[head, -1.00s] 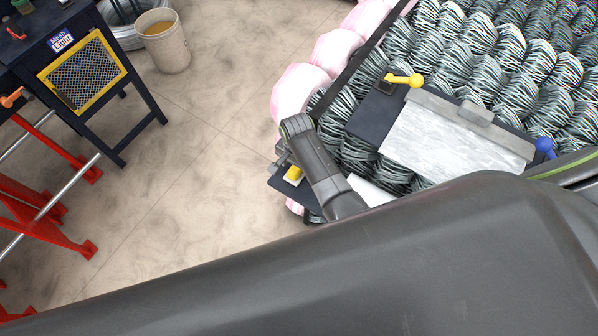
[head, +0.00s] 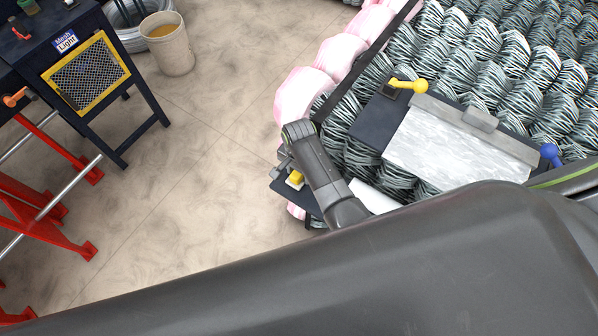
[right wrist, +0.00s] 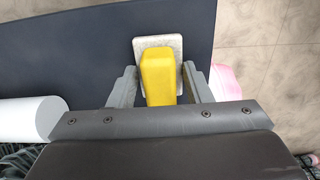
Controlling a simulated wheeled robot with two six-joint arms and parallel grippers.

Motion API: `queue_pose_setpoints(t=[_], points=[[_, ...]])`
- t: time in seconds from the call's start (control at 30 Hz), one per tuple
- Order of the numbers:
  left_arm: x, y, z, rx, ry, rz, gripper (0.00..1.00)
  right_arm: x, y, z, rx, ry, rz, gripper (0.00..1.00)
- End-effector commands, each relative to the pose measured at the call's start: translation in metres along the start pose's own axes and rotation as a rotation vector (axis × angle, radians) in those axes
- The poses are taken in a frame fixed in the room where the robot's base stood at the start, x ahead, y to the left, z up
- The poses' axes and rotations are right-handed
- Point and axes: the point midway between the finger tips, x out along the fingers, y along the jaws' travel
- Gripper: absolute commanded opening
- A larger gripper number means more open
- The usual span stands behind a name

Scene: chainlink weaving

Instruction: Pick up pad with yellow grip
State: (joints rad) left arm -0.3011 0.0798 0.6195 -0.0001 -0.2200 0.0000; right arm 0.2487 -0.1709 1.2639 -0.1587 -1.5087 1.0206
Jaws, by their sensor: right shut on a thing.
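The pad with yellow grip shows in the right wrist view as a yellow block (right wrist: 158,80) on a pale, rounded square pad (right wrist: 172,41). The yellow grip also shows in the head view (head: 296,179), at the near left end of the bench. My right gripper (right wrist: 161,76) has one finger on each side of the yellow grip and is shut on it. In the head view the right gripper (head: 285,168) is partly hidden by its own wrist. The pad is over or on a dark flat surface (right wrist: 90,50); I cannot tell whether it touches. My left gripper is not in view.
A white cylinder (right wrist: 30,118) lies left of the gripper. Rolls of wire mesh (head: 500,60) and pink-wrapped rolls (head: 303,92) lie nearby. A dark board with a grey plate (head: 455,145) and yellow and blue knobs sits to the right. Open floor (head: 200,200) lies left.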

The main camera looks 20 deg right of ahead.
Motion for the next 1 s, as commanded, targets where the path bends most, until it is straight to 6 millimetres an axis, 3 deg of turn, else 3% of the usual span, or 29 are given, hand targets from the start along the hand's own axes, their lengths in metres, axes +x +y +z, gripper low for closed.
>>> queue_pose_setpoints(t=[0.47,0.8,1.0], points=[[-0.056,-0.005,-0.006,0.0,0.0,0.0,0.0,-0.056,-0.001,0.0,0.0,0.001,-0.001,0.21],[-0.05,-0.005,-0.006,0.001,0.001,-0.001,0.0,-0.093,-0.001,0.0,0.0,0.001,-0.002,0.21],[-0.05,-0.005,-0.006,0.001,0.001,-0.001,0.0,-0.1,0.0,0.0,0.0,0.0,0.0,0.21]])
